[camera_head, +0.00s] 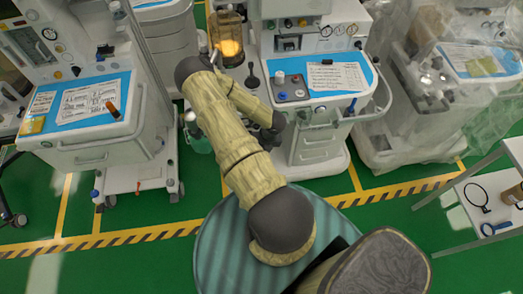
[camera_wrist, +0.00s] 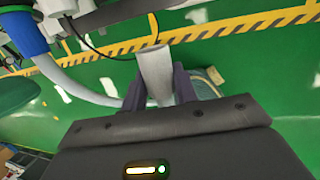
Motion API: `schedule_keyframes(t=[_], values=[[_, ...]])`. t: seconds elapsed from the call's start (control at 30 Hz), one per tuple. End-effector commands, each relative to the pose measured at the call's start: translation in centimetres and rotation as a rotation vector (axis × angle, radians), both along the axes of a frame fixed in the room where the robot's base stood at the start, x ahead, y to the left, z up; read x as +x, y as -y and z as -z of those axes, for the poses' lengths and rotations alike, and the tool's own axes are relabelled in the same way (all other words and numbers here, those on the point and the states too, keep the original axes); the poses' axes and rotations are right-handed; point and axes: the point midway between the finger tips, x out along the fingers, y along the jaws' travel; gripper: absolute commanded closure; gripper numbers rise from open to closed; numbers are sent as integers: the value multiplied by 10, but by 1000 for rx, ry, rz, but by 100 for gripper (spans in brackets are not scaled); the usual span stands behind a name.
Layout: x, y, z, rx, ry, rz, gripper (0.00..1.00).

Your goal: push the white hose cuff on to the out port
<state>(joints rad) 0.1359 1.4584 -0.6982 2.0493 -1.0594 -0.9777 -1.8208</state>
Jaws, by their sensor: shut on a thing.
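In the wrist view my gripper (camera_wrist: 158,84) is shut on a pale grey-white cuff (camera_wrist: 153,62), which sticks out beyond the dark fingers. A pale hose (camera_wrist: 78,88) curves from the upper left toward the fingers; its join with the cuff is hidden. I cannot tell which fitting is the out port. In the head view my arm reaches to the middle anaesthesia cart (camera_head: 320,120), and the arm hides the fingers and cuff.
The cart carries an amber-lit glass canister (camera_head: 228,45) and a blue-topped tray (camera_head: 338,78). Another cart (camera_head: 90,110) stands left, and a plastic-wrapped one (camera_head: 430,90) right. A white shelf (camera_head: 470,205) stands at far right. Green floor (camera_head: 120,262) in front is clear.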

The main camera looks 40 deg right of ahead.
Motion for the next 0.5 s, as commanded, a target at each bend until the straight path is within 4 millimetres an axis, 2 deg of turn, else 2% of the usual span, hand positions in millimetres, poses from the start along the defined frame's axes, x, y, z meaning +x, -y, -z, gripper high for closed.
schedule_keyframes(t=[0.5], values=[[34, 21, 0, -1, 1, -2, 93]])
